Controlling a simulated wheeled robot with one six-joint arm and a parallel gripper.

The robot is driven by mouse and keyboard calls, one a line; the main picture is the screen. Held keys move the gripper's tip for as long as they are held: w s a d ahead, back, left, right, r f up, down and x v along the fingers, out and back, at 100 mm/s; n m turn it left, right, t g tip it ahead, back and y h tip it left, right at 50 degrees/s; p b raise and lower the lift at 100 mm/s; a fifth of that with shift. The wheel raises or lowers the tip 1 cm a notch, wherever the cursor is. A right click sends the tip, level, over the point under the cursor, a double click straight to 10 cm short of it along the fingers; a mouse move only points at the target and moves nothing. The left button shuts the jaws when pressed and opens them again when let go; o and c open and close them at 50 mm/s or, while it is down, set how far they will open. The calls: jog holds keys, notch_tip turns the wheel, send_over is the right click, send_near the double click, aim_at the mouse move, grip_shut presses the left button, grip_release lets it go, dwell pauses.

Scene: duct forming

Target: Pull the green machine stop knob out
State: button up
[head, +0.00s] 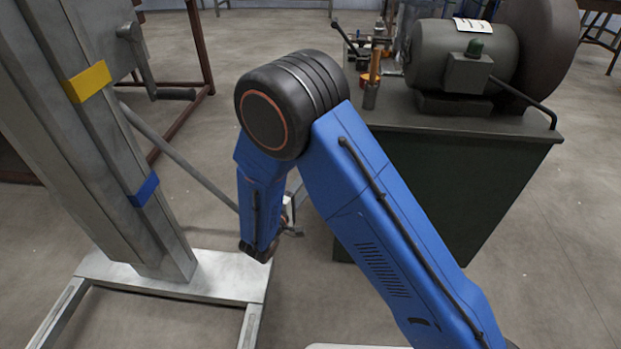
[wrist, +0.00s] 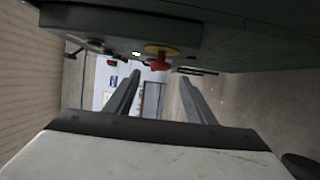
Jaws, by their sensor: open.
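A red stop knob (wrist: 159,65) on a yellow round base (wrist: 161,50) sticks out from the dark face of a machine in the wrist view. My gripper (wrist: 160,76) is open, its two grey fingers pointing toward that face. The knob shows between and slightly above the fingertips; I cannot tell how far off it is, and no grip on it shows. In the head view the dark green machine cabinet (head: 440,180) stands right of my blue arm. The stop knob cannot be made out there, and my gripper is mostly hidden behind the arm.
A grey metal column (head: 110,150) on a flat base (head: 225,275) stands close to my arm on the left. Concrete floor is open at right.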

jog(key=v, duration=1.1)
jog(key=s+d+r+m+g+h, duration=0.1)
jog(key=d+r+m+g, duration=0.3)
jog(key=d, duration=0.6)
jog(key=s+d+r+m+g+h, duration=0.1)
jog(key=d+r+g, duration=0.35)
jog(key=d, duration=0.55)
jog(key=s+d+r+m+g+h, duration=0.1)
jog(key=d+r+m+g+h, duration=0.25)
jog(key=d, duration=0.75)
jog(key=s+d+r+m+g+y, duration=0.2)
jog(key=s+d+r+g+y, duration=0.25)
jog(key=s+d+y, duration=0.35)
jog(key=s+r+m+t+y, duration=0.1)
jog(key=s+r+t+y, duration=0.1)
jog(key=s, duration=0.3)
jog(key=s+d+r+m+t+y, duration=0.1)
jog(key=s+r+t+y, duration=0.2)
jog(key=s, duration=0.3)
jog(key=shift+d+r+m, duration=0.15)
jog(key=shift+r+m, duration=0.2)
jog(key=shift+r, duration=0.45)
jog(key=shift+s, duration=0.1)
